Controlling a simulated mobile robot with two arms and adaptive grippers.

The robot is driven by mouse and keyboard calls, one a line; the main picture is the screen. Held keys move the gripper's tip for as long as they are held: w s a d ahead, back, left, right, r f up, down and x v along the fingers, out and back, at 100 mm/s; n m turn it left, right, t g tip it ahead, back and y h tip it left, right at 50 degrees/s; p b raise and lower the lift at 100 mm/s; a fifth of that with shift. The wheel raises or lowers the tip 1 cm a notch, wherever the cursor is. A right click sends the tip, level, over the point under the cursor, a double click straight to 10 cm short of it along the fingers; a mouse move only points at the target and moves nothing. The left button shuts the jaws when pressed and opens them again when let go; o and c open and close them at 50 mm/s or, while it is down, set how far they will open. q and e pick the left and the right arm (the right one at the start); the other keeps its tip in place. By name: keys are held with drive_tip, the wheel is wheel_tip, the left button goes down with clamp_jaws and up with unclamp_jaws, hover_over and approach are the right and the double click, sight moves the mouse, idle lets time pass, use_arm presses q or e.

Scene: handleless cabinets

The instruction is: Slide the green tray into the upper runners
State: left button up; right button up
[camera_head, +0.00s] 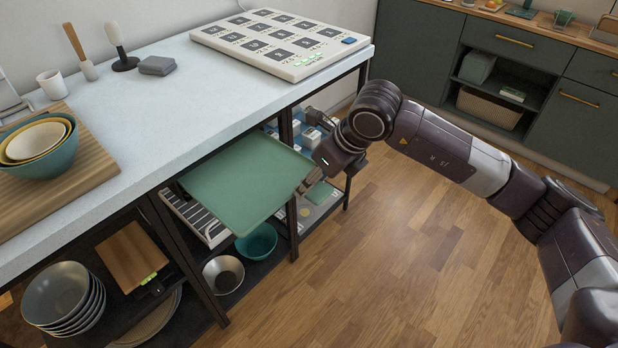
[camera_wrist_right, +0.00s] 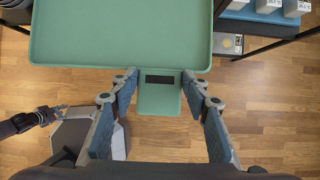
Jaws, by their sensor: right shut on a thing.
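The green tray (camera_head: 245,180) sticks out, roughly level, from the open bay under the pale worktop (camera_head: 190,90). Its back edge is under the worktop, and the upper runners are hidden, so I cannot tell how it sits on them. My right gripper (camera_head: 309,184) is at the tray's front edge.
A striped rack (camera_head: 200,218) is below the tray, with a teal bowl (camera_head: 257,242) and a metal bowl (camera_head: 223,273) on the lower shelf. Dark frame posts (camera_head: 292,220) flank the bay. The wooden floor (camera_head: 430,250) to the right is clear.

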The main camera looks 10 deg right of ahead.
sight(321, 192)
use_arm(q)
drive_tip(key=shift+f+b, duration=0.2)
drive_tip(key=shift+b, duration=0.1)
use_arm(e)
drive_tip(key=shift+s+d, duration=1)
drive_tip(key=shift+s, duration=0.3)
use_arm(q)
drive_tip(key=shift+a+f, duration=0.15)
drive_tip(key=shift+f, duration=0.05)
use_arm(e)
drive_tip(key=shift+f+b, duration=0.1)
drive_tip(key=shift+b, duration=0.35)
use_arm(q)
drive_tip(key=shift+w+a+f, duration=0.15)
drive_tip(key=shift+a, duration=0.3)
drive_tip(key=shift+o, duration=0.2)
drive_tip(key=shift+a+f, duration=0.1)
drive_tip(key=shift+a, duration=0.1)
drive_tip(key=o, duration=0.4)
drive_tip(key=shift+w+a+f+b, duration=0.15)
drive_tip(key=shift+w+a+b, duration=0.05)
drive_tip(key=shift+a+b, duration=0.2)
drive_tip(key=shift+o, duration=0.2)
drive_tip(key=shift+w+d, duration=0.1)
drive_tip(key=shift+c, duration=0.4)
